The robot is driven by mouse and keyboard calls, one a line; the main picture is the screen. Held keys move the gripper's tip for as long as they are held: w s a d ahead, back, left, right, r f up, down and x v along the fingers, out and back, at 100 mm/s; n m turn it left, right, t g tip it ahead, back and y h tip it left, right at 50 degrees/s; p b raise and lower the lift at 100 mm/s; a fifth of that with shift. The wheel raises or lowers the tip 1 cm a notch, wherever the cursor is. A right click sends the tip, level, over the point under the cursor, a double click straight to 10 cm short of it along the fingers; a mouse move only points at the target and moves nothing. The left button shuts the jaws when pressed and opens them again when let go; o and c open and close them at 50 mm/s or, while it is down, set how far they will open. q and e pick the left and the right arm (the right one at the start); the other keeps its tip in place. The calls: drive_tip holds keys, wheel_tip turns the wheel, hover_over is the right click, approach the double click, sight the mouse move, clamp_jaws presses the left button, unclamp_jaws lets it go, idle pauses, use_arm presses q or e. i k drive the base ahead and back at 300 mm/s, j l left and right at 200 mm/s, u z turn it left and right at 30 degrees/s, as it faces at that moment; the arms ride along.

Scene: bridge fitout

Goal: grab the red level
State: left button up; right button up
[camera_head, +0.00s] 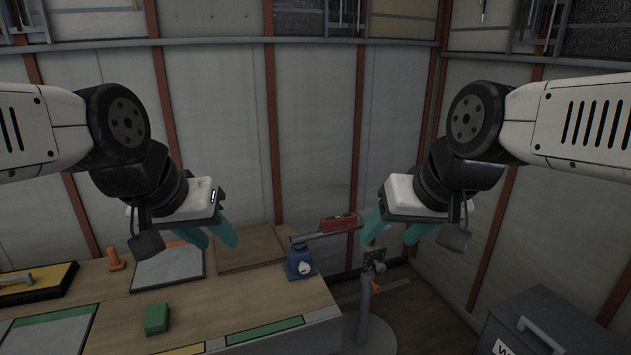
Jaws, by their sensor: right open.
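The red level (338,221) lies across a grey bar (312,236) above the right end of the workbench, its right end close to my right gripper's fingers in the picture. My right gripper (395,233) is open, its teal fingers apart with nothing between them, just right of the level. My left gripper (208,236) hangs over the back of the bench, left of the level. Its teal fingers show close together with no object seen between them; how far they are open is unclear.
A blue vise (299,262) stands at the bench's right end. A green block (157,319), an orange cone (115,258) and a grey plate (168,268) are on the bench (220,295). A stand (369,290) rises right of it. A grey box (545,322) is at lower right.

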sight(330, 223)
drive_tip(key=i+l+u, duration=0.4)
drive_tip(key=l, duration=0.2)
drive_tip(key=i+l+u, duration=0.15)
drive_tip(key=l, duration=0.15)
drive_tip(key=l+u, duration=0.2)
drive_tip(key=l, duration=0.15)
drive_tip(key=i+l+u, duration=0.2)
drive_tip(key=l, duration=0.2)
drive_tip(key=l+u, duration=0.2)
drive_tip(key=l, duration=0.15)
